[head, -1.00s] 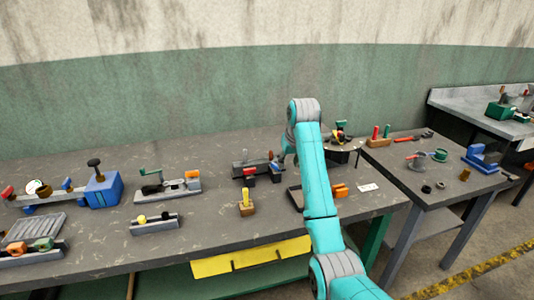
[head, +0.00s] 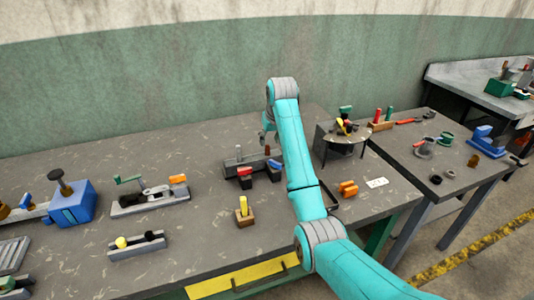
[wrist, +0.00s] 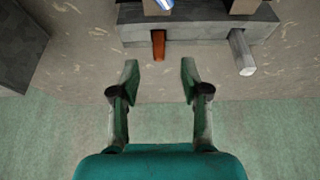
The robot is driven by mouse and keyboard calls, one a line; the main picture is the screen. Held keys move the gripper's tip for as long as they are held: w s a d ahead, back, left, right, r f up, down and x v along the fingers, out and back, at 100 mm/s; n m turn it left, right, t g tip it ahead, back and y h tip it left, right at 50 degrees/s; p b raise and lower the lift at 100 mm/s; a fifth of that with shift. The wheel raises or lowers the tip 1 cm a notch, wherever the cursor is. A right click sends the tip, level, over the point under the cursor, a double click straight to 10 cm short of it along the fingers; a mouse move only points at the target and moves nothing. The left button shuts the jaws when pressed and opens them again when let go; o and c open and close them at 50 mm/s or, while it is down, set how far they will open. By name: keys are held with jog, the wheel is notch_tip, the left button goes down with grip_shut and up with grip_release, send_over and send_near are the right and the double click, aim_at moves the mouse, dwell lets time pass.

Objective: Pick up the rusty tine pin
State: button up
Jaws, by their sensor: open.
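In the wrist view the rusty tine pin (wrist: 158,45) is a short orange-brown bar jutting from the edge of a grey block (wrist: 200,28). My gripper (wrist: 159,76) is open and empty. Its two fingertips are spread to either side of the pin's line, a little below its free end in the picture. A pale grey bar (wrist: 242,52) juts from the same block to the right. In the head view my gripper (head: 268,135) is at the back of the bench, close behind the dark fixture; the pin is too small there to tell surely.
On the bench (head: 190,225) stand a blue device (head: 72,203), a clamp fixture (head: 150,198) and a yellow peg on a wooden block (head: 244,213). Orange pieces (head: 348,188) lie right of my arm. A dark block (wrist: 18,45) fills the wrist view's upper left.

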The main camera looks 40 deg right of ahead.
aim_at(268, 148)
jog(key=shift+x, duration=3.2)
grip_shut()
